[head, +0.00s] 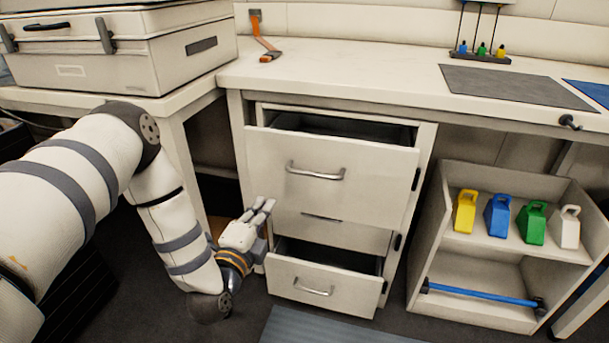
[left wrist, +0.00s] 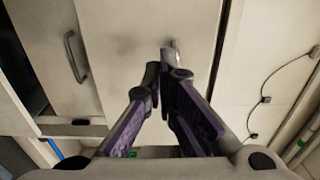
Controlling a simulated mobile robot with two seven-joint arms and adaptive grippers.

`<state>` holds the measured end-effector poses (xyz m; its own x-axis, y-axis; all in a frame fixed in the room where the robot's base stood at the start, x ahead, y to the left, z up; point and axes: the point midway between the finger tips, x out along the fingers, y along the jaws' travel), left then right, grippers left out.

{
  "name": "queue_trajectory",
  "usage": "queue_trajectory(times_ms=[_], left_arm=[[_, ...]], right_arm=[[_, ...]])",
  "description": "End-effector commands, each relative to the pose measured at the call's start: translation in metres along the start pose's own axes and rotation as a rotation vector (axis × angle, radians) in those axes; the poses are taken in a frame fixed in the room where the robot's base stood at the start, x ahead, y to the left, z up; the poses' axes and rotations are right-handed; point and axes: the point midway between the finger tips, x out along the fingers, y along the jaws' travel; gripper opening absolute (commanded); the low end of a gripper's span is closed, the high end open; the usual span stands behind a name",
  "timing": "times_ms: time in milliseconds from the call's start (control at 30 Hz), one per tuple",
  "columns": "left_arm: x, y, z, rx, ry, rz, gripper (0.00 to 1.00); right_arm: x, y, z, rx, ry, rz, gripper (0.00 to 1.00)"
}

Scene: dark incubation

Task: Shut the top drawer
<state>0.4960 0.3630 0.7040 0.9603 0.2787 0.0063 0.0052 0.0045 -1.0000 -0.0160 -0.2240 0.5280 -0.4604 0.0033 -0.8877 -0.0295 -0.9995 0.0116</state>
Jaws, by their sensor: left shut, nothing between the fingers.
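The top drawer (head: 335,172) of the white cabinet is pulled out, and its dark inside shows behind the front. Its front has a metal bar handle (head: 315,172). In the left wrist view, the shut fingers (left wrist: 163,68) point at pale drawer fronts. A bar handle (left wrist: 76,57) shows to their left, and another is partly hidden behind the fingertips. I cannot tell whether they touch anything. My right gripper is out of view.
The bottom drawer (head: 318,289) is also open, just below my gripper. The middle drawer (head: 345,233) looks shut. A large case (head: 130,60) stands on the left bench. An open shelf unit (head: 478,262) with coloured containers stands on the right. Floor shows in front.

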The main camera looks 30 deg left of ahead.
Motion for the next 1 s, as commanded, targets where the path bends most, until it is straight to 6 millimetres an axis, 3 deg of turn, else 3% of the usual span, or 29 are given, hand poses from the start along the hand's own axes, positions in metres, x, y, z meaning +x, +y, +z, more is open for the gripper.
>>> queue_trajectory(times_ms=[400,533,700,1000], left_arm=[[0.089,0.003,0.0,-0.001,-0.001,0.003,0.0],[0.11,0.003,0.0,-0.001,0.001,0.005,0.0],[0.125,0.002,-0.001,-0.003,0.002,0.006,0.0],[0.127,0.001,-0.001,-0.003,0.002,0.006,0.0]], right_arm=[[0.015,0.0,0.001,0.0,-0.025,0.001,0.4],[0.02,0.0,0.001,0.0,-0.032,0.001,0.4],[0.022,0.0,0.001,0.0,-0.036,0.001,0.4],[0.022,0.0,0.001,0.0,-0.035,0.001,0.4]])
